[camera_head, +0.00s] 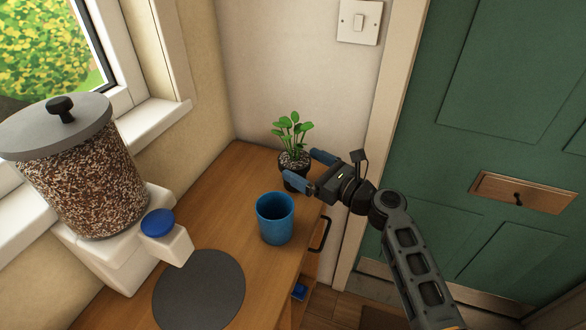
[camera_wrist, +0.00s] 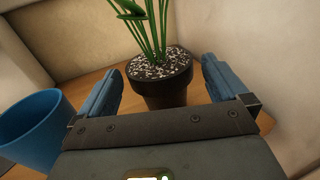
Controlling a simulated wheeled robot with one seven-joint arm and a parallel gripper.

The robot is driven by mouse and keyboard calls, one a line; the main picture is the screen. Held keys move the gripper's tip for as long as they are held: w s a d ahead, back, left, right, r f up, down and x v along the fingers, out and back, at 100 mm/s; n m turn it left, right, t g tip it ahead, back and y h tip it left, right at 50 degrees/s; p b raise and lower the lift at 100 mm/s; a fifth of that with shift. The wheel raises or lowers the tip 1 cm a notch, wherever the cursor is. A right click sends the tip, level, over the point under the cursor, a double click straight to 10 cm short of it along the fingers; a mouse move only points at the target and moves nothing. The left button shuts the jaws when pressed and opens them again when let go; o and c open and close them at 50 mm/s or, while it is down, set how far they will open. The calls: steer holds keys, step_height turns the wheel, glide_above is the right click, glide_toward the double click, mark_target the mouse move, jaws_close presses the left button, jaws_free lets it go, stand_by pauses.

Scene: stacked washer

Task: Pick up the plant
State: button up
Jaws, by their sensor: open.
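The plant (camera_head: 294,133) has green leaves and stands upright in a dark pot (camera_head: 290,180) near the back corner of the wooden cabinet top. In the wrist view the pot (camera_wrist: 162,78) is dark brown with speckled gravel and several green stems, and the leaf tops are cut off. My gripper (camera_head: 310,171) is open beside the pot. In the wrist view my gripper's blue fingers (camera_wrist: 160,85) stand to the left and right of the pot, with a visible gap on each side. I cannot tell how far the pot reaches in between them.
A blue cup (camera_head: 275,218) stands close in front of the plant; it also shows in the wrist view (camera_wrist: 35,130). A dispenser of grain (camera_head: 80,180) stands at the left by the window. A dark round mat (camera_head: 198,290) lies in front. Walls border the plant behind.

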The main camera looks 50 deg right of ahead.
mark_target(282, 154)
steer(key=w, duration=0.4)
steer(key=shift+a, duration=0.15)
steer(key=shift+c, duration=0.3)
